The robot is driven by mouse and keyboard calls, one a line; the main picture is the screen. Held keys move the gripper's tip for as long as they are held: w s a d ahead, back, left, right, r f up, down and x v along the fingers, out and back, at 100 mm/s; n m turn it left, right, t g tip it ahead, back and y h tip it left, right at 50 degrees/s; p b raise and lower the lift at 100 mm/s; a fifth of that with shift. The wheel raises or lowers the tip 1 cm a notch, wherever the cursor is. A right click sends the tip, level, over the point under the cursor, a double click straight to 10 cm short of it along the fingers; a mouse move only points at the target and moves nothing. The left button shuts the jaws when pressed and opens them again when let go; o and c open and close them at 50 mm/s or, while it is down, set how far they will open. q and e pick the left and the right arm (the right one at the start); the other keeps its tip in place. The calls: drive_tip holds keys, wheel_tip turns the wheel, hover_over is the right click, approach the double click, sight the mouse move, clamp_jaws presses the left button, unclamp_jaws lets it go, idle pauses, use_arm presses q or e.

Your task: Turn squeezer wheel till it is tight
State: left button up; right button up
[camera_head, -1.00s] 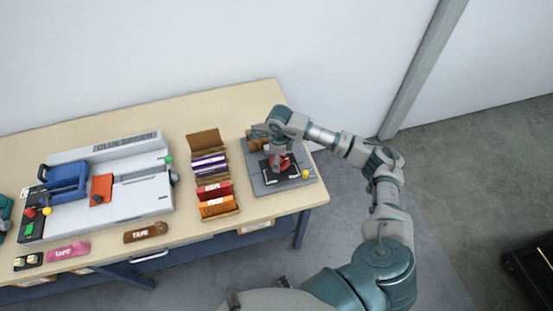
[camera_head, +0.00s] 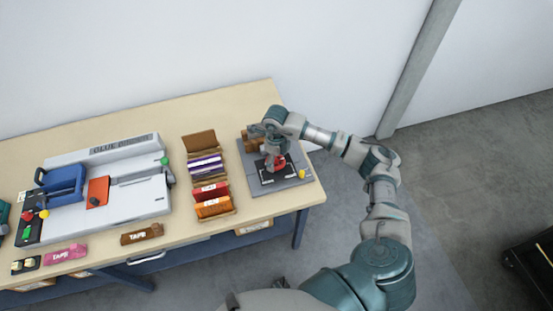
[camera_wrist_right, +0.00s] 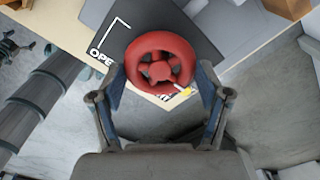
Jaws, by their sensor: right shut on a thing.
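The squeezer wheel is a red spoked handwheel (camera_wrist_right: 160,62) in the right wrist view, between the fingers of my right gripper (camera_wrist_right: 162,85). In the head view the wheel (camera_head: 274,163) shows as a small red patch below my right gripper (camera_head: 275,155), partly hidden by it. The gripper points down and is shut on the wheel's rim. The wheel stands over a dark plate with white markings on the grey squeezer base (camera_head: 256,187) at the table's right end.
A box of colourful folders (camera_head: 214,207) stands left of the squeezer. Farther left is a grey-white glue binding machine (camera_head: 140,195) with a blue part. Brown (camera_head: 142,233) and pink (camera_head: 66,254) tape pieces lie near the front edge.

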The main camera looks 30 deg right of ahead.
sight(276, 159)
drive_tip(key=o, duration=0.9)
drive_tip(key=shift+w+r, duration=0.2)
drive_tip(key=shift+w, duration=0.05)
drive_tip(key=shift+o, duration=1.2)
drive_tip(key=shift+f, duration=0.1)
drive_tip(key=shift+w+f, duration=0.1)
drive_tip(key=shift+f, duration=0.05)
drive_tip(key=shift+r, duration=0.45)
wheel_tip(276, 159, up, 11)
drive_tip(key=shift+d, duration=0.1)
